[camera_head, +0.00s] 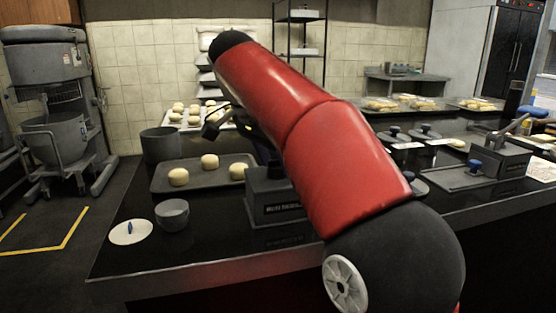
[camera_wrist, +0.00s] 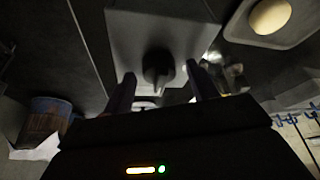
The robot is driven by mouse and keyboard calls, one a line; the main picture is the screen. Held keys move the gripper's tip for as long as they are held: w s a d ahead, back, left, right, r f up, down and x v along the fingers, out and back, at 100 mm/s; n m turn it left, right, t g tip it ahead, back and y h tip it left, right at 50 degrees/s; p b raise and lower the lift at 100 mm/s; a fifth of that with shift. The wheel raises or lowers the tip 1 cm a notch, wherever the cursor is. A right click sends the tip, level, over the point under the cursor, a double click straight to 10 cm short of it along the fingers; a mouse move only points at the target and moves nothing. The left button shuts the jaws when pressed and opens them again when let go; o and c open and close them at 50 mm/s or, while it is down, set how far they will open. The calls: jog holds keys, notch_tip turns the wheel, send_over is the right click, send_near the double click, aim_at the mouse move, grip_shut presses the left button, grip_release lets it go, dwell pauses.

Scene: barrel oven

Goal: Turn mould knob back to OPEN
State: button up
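In the wrist view a dark knob (camera_wrist: 157,72) with a narrow pointed grip stands on a grey panel (camera_wrist: 188,28). My gripper (camera_wrist: 160,75) faces it, its two dark fingers apart on either side of the knob, with visible gaps; I cannot tell whether the tips reach down around it. The knob's markings are not readable. In the head view a dark block (camera_head: 278,207) with a small front label stands on the black counter.
A tray of dough balls (camera_head: 163,183) lies left of the block. A dark bucket (camera_head: 161,145) stands behind the tray.

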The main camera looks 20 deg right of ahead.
jog(key=c, duration=0.9)
jog(key=shift+n, duration=0.3)
jog(key=n, duration=0.1)
jog(key=n+t, duration=0.1)
jog(key=n, duration=0.1)
jog(key=shift+s+d+n+y, duration=0.1)
jog(key=shift+s+n+y, duration=0.05)
jog(key=shift+n+y, duration=0.2)
jog(key=n+y, duration=0.1)
jog(key=n, duration=0.1)
jog(key=n+t, duration=0.1)
jog(key=n, duration=0.1)
jog(key=shift+d+n+y, duration=0.1)
jog(key=shift+n+y, duration=0.15)
jog(key=shift+y, duration=0.1)
jog(key=n+y, duration=0.1)
jog(key=n, duration=0.3)
jog(key=shift+d+t+y, duration=0.1)
jog(key=shift+t+y, duration=0.3)
jog(key=shift+d+n+y, duration=0.1)
jog(key=shift+n+y, duration=0.8)
jog(key=shift+n, duration=1.6)
jog(key=shift+g, duration=0.3)
